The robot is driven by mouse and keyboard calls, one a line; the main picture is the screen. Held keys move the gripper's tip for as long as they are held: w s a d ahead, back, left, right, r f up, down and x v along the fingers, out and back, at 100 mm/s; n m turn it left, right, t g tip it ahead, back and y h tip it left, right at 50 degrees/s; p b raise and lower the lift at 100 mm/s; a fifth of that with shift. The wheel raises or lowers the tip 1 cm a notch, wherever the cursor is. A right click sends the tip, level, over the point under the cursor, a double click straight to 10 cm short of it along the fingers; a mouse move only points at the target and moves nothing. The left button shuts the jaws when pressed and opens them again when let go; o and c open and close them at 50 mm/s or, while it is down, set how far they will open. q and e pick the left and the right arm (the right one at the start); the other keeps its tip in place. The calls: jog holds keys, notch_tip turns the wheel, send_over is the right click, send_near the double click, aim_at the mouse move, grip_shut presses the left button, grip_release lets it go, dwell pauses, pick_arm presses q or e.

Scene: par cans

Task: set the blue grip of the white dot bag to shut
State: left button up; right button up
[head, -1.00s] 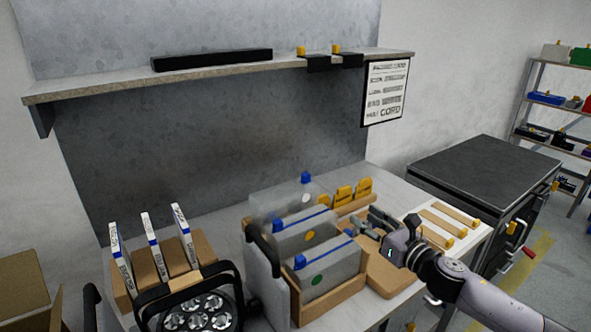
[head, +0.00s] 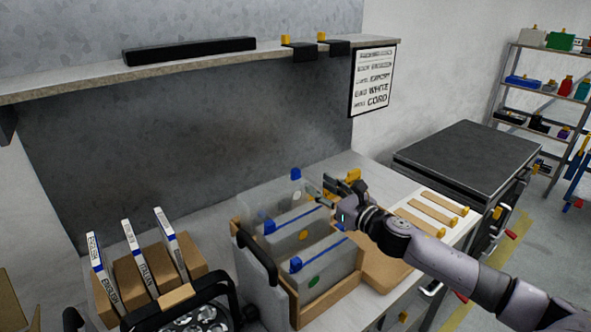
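Three clear bags with blue strips stand in a wooden crate (head: 330,302). The middle bag (head: 286,240) has a yellow dot, and the front bag (head: 327,268) a green dot. My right gripper (head: 322,191) appears open, its fingertips pointing left at the right end of the rearmost bag, just right of and below the blue grip. Contact cannot be told. My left gripper is not in view.
Yellow clips (head: 353,175) stand behind my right gripper. A wooden board (head: 381,272) lies right of the crate, and wooden strips (head: 430,213) lie on a white sheet. A black-handled lamp (head: 190,315) and upright labelled cards (head: 138,257) are at left. A shelf (head: 200,65) hangs above.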

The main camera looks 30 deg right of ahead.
aim_at(298, 172)
jog(key=shift+w+r, duration=0.15)
jog(key=shift+w, duration=0.85)
jog(key=w, duration=0.2)
jog(key=w+p, duration=0.1)
jog(key=w, duration=0.2)
jog(key=w+p, duration=0.1)
jog(key=w, duration=0.1)
jog(key=shift+w+a, duration=0.3)
jog(key=shift+a, duration=0.05)
jog(key=shift+w+a+p, duration=0.1)
jog(key=shift+w+p, duration=0.3)
jog(key=shift+w, duration=0.4)
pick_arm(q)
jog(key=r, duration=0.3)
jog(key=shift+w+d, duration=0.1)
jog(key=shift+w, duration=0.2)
pick_arm(e)
jog(key=shift+c, duration=0.4)
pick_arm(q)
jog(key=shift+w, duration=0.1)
pick_arm(e)
grip_shut()
